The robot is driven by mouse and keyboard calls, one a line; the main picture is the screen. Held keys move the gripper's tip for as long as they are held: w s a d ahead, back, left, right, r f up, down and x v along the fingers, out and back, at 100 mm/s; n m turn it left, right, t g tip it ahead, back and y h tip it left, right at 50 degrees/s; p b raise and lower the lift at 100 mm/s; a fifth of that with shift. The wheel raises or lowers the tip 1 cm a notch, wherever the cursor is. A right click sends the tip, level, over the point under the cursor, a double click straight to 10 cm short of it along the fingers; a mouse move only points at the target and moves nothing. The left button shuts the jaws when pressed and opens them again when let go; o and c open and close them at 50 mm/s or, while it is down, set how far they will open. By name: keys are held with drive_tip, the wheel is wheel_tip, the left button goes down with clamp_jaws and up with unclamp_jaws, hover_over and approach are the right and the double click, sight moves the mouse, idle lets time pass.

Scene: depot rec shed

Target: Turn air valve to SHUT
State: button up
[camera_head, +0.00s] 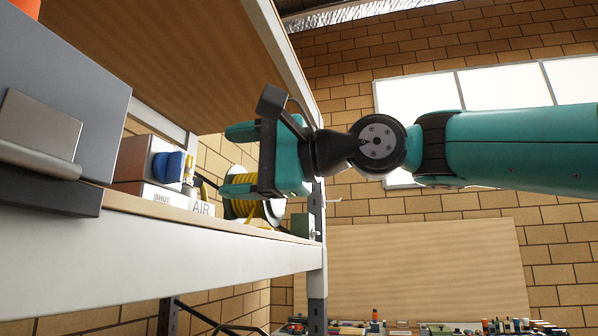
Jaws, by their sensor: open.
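The air valve's blue knob (169,166) sticks out from a small box (132,160) on the shelf, at left of the picture. A small label under it looks like "SHUT", though it is hard to read. I cannot tell the knob's exact setting. My gripper (238,160) is open and empty, its two teal fingers pointing left, one above the other. It is to the right of the knob and apart from it in the picture.
A yellow hose or cable reel (255,209) stands on the shelf (200,250), partly hidden behind my lower finger. A grey case (60,80) stands at near left. A wooden board (200,50) is overhead. A metal upright (317,250) rises at the shelf's right end. Open space lies right.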

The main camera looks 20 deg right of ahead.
drive_tip(key=b+v, duration=0.1)
drive_tip(key=v, duration=0.7)
drive_tip(key=shift+s+d, duration=0.2)
